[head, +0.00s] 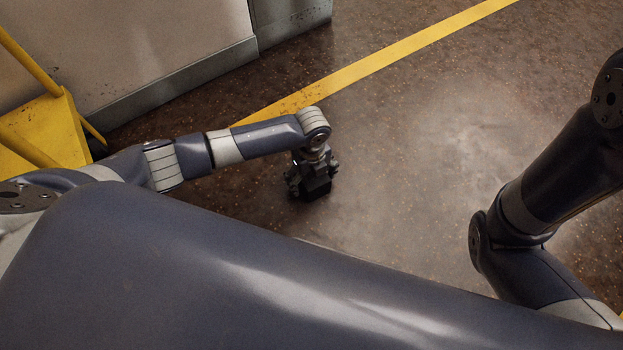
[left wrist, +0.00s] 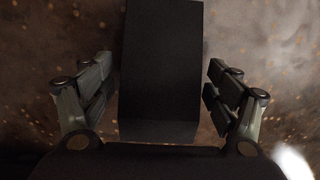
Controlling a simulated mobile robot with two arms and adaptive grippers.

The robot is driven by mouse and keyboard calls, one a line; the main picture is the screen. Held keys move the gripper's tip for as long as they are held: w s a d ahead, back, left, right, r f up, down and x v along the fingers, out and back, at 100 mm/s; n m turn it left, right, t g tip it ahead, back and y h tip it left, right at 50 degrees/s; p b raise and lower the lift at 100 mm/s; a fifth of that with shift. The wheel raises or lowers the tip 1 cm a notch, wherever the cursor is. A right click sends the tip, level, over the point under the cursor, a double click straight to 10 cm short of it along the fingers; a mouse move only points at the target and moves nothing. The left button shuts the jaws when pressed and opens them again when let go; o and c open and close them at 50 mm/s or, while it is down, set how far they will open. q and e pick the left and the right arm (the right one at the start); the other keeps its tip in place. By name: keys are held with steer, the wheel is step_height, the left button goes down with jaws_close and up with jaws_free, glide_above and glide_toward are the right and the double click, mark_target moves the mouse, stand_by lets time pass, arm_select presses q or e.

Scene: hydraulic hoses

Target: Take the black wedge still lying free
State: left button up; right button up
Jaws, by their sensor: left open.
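The black wedge (left wrist: 160,65) fills the middle of the left wrist view, a dark block with its long side running away from my palm. My left gripper (left wrist: 160,85) is open, with one finger on each side of the wedge. A gap shows between each finger and the wedge. In the head view my left gripper (head: 312,177) hangs low over the floor, and the wedge (head: 317,188) shows as a dark shape at its fingers. My right gripper is not in view.
A yellow line (head: 385,62) crosses the brown speckled floor (head: 420,140). A yellow metal frame (head: 45,130) stands at the left by a pale wall or cabinet (head: 140,45). The floor to the right of my left gripper is clear.

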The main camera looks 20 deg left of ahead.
arm_select(q)
steer(key=c, duration=1.5)
steer(key=shift+r, duration=0.1)
